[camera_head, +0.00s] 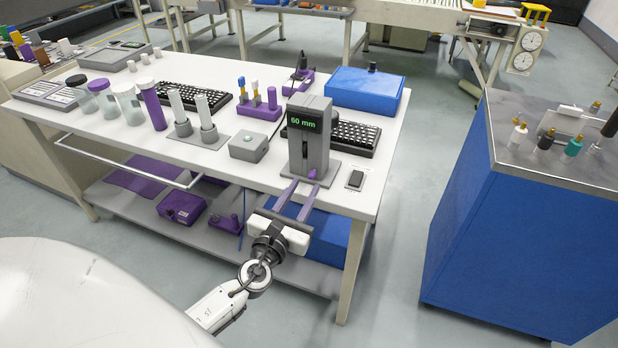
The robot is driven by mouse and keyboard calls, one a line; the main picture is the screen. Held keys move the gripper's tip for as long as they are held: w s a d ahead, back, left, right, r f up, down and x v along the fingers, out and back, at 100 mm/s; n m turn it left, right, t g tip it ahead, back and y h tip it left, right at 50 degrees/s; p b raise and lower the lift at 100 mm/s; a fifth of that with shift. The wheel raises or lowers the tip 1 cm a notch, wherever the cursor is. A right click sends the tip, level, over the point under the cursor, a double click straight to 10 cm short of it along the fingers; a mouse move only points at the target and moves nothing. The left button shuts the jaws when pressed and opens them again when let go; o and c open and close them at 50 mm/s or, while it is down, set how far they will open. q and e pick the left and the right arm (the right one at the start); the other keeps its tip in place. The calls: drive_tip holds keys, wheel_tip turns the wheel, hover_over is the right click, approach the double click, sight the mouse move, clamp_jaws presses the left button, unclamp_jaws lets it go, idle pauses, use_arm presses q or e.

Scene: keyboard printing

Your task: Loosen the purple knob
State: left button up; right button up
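The purple knob (312,174) is a small purple piece low on the front of a grey device (309,125) with a green "60 mm" display. The device stands upright near the front edge of the white table. My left gripper (299,190) comes in from below with two long purple fingers spread apart and nothing seen between them. Its fingertips are just in front of the device base, close to the knob. Whether the right finger touches the knob cannot be told. My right gripper is not in view.
A small dark box (355,180) lies right of the device, and a grey box (249,147) lies left. Keyboards, a blue case (366,89) and several cylinders crowd the table (235,171). A metal towel-like rail (130,165) runs along the table front.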

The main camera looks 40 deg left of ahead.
sight(310, 178)
use_arm(q)
drive_tip(key=shift+x, duration=2.25)
drive_tip(key=shift+c, duration=0.4)
clamp_jaws()
